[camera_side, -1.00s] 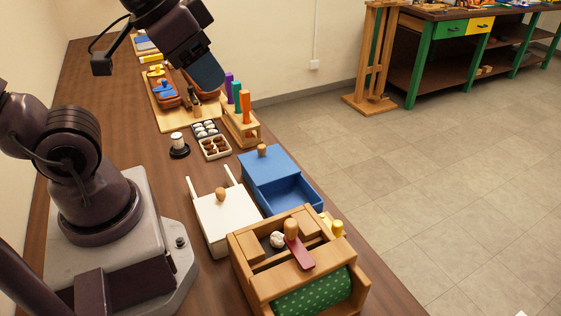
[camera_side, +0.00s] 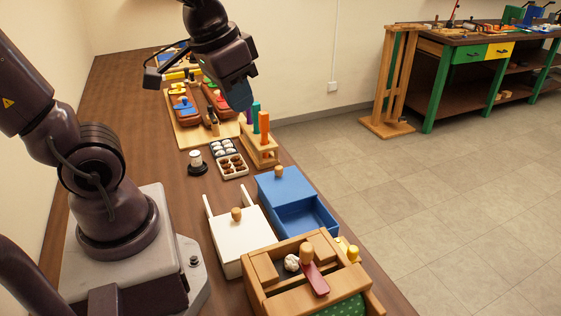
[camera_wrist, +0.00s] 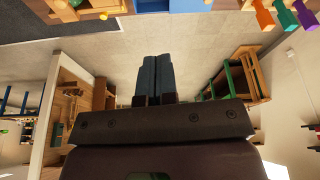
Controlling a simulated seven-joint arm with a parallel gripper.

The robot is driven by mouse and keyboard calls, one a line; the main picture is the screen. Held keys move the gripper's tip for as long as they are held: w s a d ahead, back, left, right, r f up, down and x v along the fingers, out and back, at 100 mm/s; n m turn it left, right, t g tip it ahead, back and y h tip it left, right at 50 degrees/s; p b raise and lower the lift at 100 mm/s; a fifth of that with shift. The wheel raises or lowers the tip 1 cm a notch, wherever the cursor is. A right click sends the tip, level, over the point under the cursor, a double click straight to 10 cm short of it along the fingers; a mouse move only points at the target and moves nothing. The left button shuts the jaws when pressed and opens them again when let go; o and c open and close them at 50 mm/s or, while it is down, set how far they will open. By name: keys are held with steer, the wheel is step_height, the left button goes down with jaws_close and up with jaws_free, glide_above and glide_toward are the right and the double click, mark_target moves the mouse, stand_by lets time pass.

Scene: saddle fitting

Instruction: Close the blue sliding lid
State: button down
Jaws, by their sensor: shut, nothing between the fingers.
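The blue box stands on the brown bench in the side view, near its right edge. Its blue sliding lid (camera_side: 286,186) has a wooden knob (camera_side: 279,171) and covers the far part. The open blue compartment (camera_side: 309,217) shows at the near right. My gripper (camera_side: 239,96) hangs in the air beyond the box, close to the coloured pegs, touching nothing that I can see. In the wrist view its two dark blue fingers (camera_wrist: 155,75) are together and empty. A blue strip at that view's top edge may be the box.
A rack with upright pegs (camera_side: 264,125) stands beyond the blue box. A white box (camera_side: 242,240) with a knob sits left of it, and a wooden frame (camera_side: 290,290) sits nearer. Trays of small items (camera_side: 229,160) lie behind. Right of the bench is open floor.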

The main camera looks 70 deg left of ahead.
steer(key=w+a+f+n+g+h, duration=0.25)
steer(key=w+a+f+n, duration=0.25)
steer(key=w+a+f, duration=0.45)
steer(key=w+a+f+n+g+h, duration=0.1)
steer(key=w+a+f+n+g, duration=0.35)
steer(key=a, duration=0.85)
steer(key=n+t, duration=0.1)
steer(key=n, duration=0.1)
glide_toward(285, 181)
steer(key=a+f, duration=0.4)
steer(key=f, duration=0.1)
steer(key=shift+s+d+r+m+h, duration=0.15)
steer(key=shift+s+d+m+h, duration=0.15)
steer(key=shift+s+d, duration=0.4)
steer(key=shift+d, duration=0.1)
